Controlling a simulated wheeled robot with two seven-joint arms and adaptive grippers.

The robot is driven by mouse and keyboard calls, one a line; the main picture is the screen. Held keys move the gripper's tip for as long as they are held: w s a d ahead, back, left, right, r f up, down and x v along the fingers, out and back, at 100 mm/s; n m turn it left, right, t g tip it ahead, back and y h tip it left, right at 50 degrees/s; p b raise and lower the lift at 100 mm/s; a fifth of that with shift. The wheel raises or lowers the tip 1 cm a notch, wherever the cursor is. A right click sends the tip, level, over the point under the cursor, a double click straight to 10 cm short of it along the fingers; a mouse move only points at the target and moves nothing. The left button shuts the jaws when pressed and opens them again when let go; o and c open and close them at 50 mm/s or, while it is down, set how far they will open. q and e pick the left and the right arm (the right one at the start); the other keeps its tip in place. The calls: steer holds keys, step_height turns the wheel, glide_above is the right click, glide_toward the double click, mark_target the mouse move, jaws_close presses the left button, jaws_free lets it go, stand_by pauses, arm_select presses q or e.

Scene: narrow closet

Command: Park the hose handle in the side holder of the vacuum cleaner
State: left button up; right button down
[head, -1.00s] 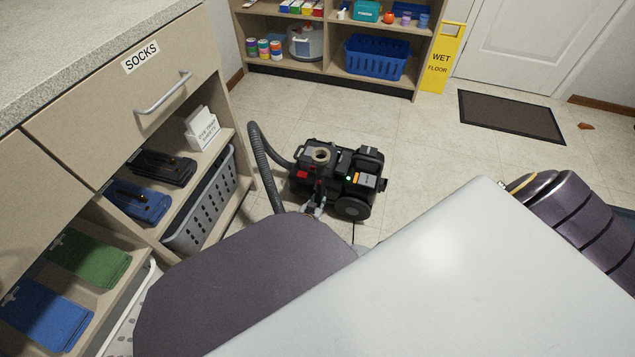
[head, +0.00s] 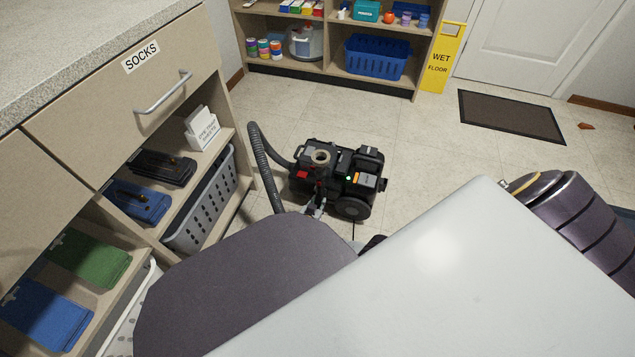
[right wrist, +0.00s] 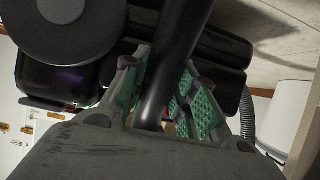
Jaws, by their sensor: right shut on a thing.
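My right gripper (head: 317,207) is small and partly hidden at the vacuum's near side. In the right wrist view the gripper (right wrist: 165,95) is shut on the black tubular hose handle (right wrist: 176,45), its green-padded fingers on either side. The vacuum's dark body and round wheel (right wrist: 65,28) lie close beyond. I cannot make out the side holder. My left gripper is not in view.
Left is a cabinet with a socks drawer (head: 130,85) and a grey basket (head: 205,205). At the back are shelves with a blue basket (head: 376,60), a yellow wet-floor sign (head: 440,60) and a dark mat (head: 511,116). The floor right of the vacuum is clear.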

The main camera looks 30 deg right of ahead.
mark_target(319, 189)
stand_by(0.3)
steer(key=c, duration=1.1)
jaws_free()
steer(key=shift+o, duration=0.2)
steer(key=shift+r, duration=0.2)
steer(key=shift+r, duration=4.8)
steer(key=shift+a, duration=0.1)
